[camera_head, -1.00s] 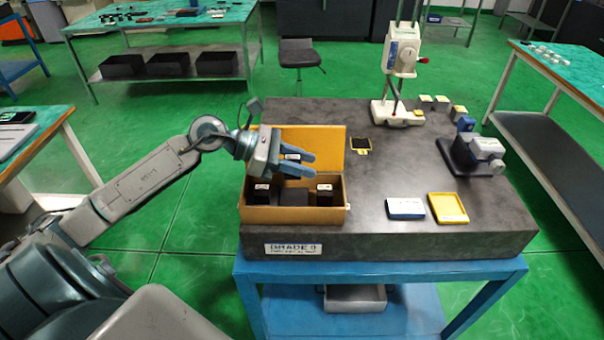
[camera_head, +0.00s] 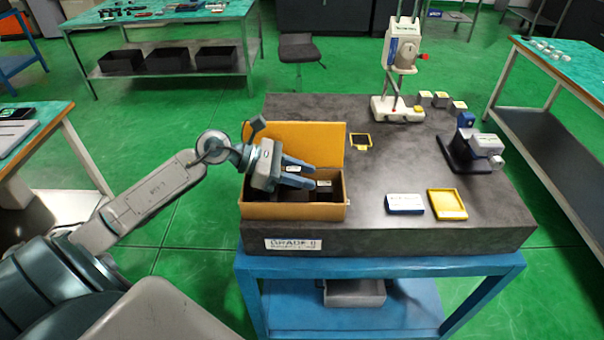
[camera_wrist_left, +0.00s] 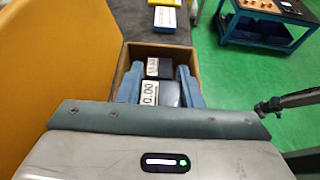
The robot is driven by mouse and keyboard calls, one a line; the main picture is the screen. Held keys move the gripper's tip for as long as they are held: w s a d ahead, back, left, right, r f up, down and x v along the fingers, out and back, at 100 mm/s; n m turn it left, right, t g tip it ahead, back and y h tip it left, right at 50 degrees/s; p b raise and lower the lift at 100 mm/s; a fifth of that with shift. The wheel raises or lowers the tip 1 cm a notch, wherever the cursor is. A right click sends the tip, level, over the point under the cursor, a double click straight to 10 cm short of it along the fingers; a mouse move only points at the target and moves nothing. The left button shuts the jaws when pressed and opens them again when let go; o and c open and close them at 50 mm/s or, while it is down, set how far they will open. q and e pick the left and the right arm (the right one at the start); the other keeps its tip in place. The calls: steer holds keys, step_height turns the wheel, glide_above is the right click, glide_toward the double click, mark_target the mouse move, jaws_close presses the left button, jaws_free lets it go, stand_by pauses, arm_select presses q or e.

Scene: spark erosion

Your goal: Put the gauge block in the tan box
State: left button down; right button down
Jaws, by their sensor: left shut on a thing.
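The tan box (camera_head: 290,211) stands at the front left of the dark stone plate, its lid (camera_head: 331,150) raised at the back. My left gripper (camera_head: 307,175) is at the box opening. It is shut on the gauge block (camera_wrist_left: 171,94), a dark block with a white number label that shows between the fingers (camera_wrist_left: 160,84) in the left wrist view. In the head view the fingers hide most of this block. Whether it touches the box floor cannot be told. Another dark labelled block (camera_head: 324,187) sits in the box at the right. My right gripper is not in view.
A blue-and-white case (camera_head: 405,204) and an open yellow case (camera_head: 447,205) lie right of the box. A small dark yellow-edged piece (camera_head: 361,141) lies behind. A white stand instrument (camera_head: 401,60) and a blue-grey device (camera_head: 474,152) stand farther back. The plate's middle is clear.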

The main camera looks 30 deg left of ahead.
arm_select(q)
steer(key=shift+f, duration=0.25)
steer(key=shift+r, duration=0.1)
steer(key=c, duration=1)
jaws_free()
